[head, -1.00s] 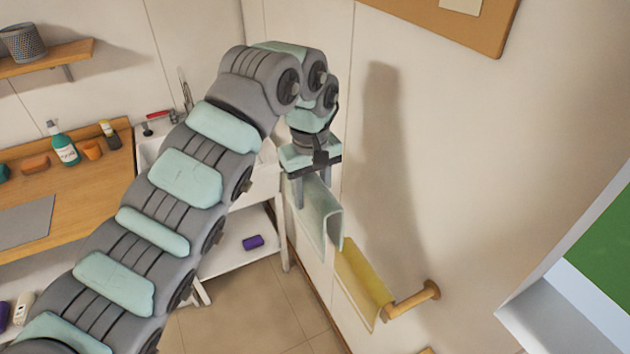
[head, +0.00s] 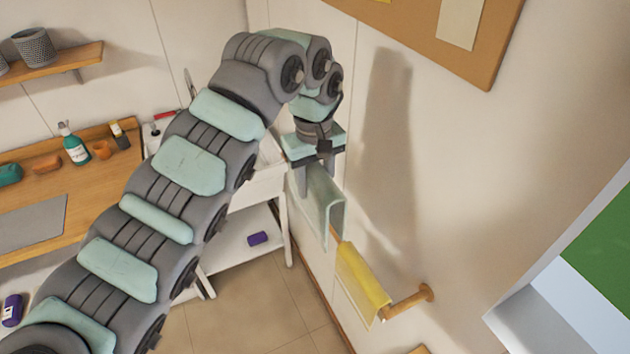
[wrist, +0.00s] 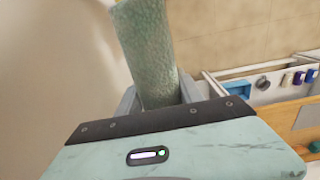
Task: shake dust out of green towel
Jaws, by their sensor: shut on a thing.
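The green towel (head: 320,203) is a pale green folded cloth hanging below my gripper (head: 315,178) in the head view. My gripper is shut on the towel near its top. In the wrist view the towel (wrist: 150,50) stands out between the two fingers of my gripper (wrist: 158,98). In the head view the towel hangs just above and left of a yellow towel, in front of the wall rail. I cannot tell whether it touches the rail. Dust on the towel cannot be made out.
The yellow towel (head: 362,277) hangs on a wooden wall rail (head: 408,301). A white cart (head: 236,236) with a purple item (head: 258,239) stands behind my arm. A wooden counter (head: 95,178) with bottles is at left. A corkboard (head: 430,30) is above. Floor below is clear.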

